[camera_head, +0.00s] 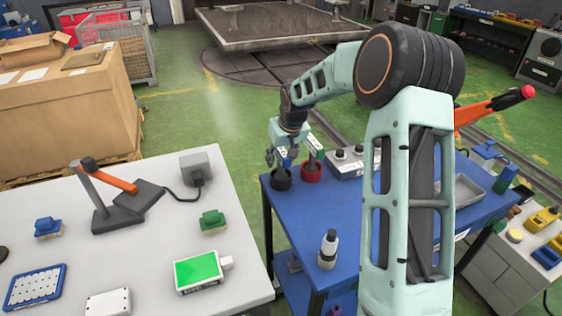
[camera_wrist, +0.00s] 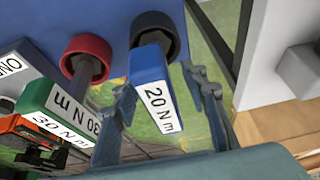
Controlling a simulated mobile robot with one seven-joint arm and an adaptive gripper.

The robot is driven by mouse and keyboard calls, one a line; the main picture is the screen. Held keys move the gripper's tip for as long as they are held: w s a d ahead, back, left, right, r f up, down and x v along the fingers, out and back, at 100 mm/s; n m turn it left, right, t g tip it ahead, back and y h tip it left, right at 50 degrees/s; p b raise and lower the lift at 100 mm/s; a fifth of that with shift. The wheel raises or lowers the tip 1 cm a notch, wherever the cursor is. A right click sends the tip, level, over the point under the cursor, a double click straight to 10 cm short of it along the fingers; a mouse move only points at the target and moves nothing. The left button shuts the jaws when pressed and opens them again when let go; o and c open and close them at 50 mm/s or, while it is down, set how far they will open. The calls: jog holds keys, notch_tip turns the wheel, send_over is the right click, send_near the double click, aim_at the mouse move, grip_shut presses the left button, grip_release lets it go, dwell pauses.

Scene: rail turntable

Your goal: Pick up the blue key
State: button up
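The blue key (camera_wrist: 149,64) has a white "20 N m" label and stands in a black round holder (camera_wrist: 154,27) on the blue table. It also shows in the head view (camera_head: 286,161), partly hidden by my gripper (camera_head: 277,152). In the wrist view my gripper (camera_wrist: 160,88) is open, with one finger on each side of the blue key. The left finger overlaps the key's edge; I cannot tell if it touches. A gap shows between the key and the right finger.
A green key (camera_head: 313,142) labelled "30 N m" stands in a red holder (camera_head: 311,173) close beside the blue one. A grey box with knobs (camera_head: 347,163) and a bottle (camera_head: 328,249) are on the blue table (camera_head: 296,211). A white table (camera_head: 150,240) stands to the left.

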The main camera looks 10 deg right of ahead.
grip_shut()
jog(key=shift+r, duration=0.15)
